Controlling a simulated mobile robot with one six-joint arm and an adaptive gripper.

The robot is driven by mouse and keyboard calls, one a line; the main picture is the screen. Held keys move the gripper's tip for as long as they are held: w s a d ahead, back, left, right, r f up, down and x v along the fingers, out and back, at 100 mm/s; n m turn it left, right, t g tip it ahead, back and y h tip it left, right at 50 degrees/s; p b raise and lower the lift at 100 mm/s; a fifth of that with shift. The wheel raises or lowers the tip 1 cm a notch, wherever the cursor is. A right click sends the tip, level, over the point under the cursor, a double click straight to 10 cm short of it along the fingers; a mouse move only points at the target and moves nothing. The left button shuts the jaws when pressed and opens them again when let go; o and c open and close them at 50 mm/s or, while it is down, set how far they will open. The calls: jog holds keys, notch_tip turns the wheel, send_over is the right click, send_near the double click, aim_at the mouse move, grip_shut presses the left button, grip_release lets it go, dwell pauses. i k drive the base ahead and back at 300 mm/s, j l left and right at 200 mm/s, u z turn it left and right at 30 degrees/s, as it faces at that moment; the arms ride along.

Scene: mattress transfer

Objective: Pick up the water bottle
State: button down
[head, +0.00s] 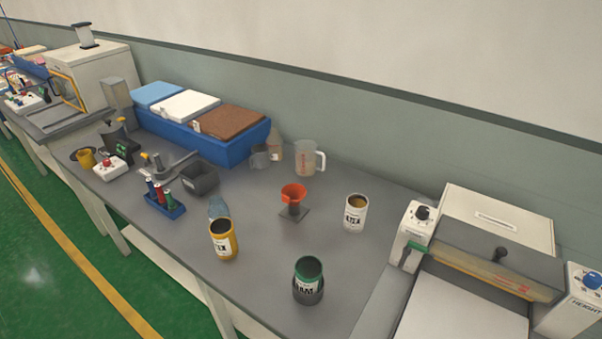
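A clear, pale-blue bottle (218,207), which looks like the water bottle, stands on the grey workbench (262,262) near its front edge. It is upright, and its lower part is hidden behind a yellow can. My gripper and arm are not in view.
The yellow can (223,241) stands right in front of the bottle. A blue rack of small bottles (166,209) is to its left, and an orange funnel on a stand (293,196) to its right. A green-rimmed can (308,281), white can (355,213) and measuring jug (306,158) stand farther right.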

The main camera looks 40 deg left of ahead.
aim_at(217, 208)
jog(key=u, duration=2.3)
jog(key=i+j+z, duration=0.1)
jog(key=z, duration=0.3)
jog(key=i+j+z, duration=0.1)
jog(key=z, duration=0.25)
jog(key=i+j+z, duration=0.1)
jog(key=j, duration=0.3)
jog(key=i+j+z, duration=0.1)
jog(key=j, duration=0.25)
jog(key=i+j+z, duration=0.1)
jog(key=i+j, duration=0.15)
jog(key=j, duration=0.2)
jog(key=i+j+z, duration=0.1)
jog(key=j, duration=0.3)
jog(key=i+j+z, duration=0.1)
jog(key=j, duration=0.3)
jog(key=i+j, duration=0.15)
jog(key=j, duration=0.3)
jog(key=z, duration=0.05)
